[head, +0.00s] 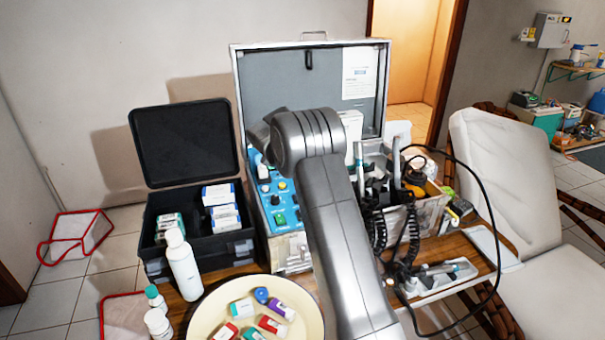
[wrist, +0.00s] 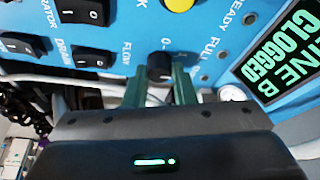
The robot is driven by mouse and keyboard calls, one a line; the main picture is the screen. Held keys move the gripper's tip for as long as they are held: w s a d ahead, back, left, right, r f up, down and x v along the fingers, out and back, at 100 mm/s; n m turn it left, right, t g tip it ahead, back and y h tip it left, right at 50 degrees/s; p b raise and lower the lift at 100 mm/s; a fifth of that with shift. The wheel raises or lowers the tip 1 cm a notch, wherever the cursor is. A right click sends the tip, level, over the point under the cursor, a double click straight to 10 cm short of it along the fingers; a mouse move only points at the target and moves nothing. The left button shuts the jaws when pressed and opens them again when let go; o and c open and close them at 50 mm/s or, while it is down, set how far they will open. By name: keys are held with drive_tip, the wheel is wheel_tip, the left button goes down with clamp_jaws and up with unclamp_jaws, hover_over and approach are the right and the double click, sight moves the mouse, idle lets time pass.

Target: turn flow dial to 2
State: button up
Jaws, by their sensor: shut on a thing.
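The flow dial (wrist: 160,68) is a small black knob on the blue control panel (wrist: 130,35), beside the printed word FLOW. My gripper (wrist: 160,84) has its two green fingers on either side of the dial and is shut on it. A printed 0 shows just above the dial; the rest of its scale is hidden by the fingers, so I cannot read its setting. In the head view the blue panel (head: 263,215) stands inside the open grey case (head: 310,58). My arm covers the gripper there.
On the panel are rocker switches (wrist: 92,58), a yellow button (wrist: 179,4) and a display (wrist: 285,50) reading LINE B CLOGGED. A black box (head: 185,130), a white bottle (head: 184,265), a round tray (head: 205,320) and cabled handpieces (head: 412,215) crowd the table around my arm.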

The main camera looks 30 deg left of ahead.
drive_tip(key=m+h+p, duration=0.1)
drive_tip(key=m, duration=0.2)
drive_tip(key=shift+a+r+m+g+p, duration=0.1)
drive_tip(key=shift+r+m+g+p, duration=0.05)
drive_tip(key=shift+m+g+p, duration=0.2)
drive_tip(key=shift+w+m+g+h+p, duration=0.1)
drive_tip(key=shift+m+g+h+p, duration=0.25)
drive_tip(key=shift+m, duration=0.5)
drive_tip(key=shift+m+g+h+p, duration=0.1)
drive_tip(key=shift+m+g+p, duration=0.1)
drive_tip(key=shift+m+p, duration=0.45)
drive_tip(key=shift+m, duration=0.25)
drive_tip(key=o, duration=1)
drive_tip(key=v, duration=1.3)
drive_tip(key=shift+r, duration=0.35)
drive_tip(key=shift+f, duration=0.1)
drive_tip(key=x, duration=1.3)
drive_tip(key=shift+f, duration=0.4)
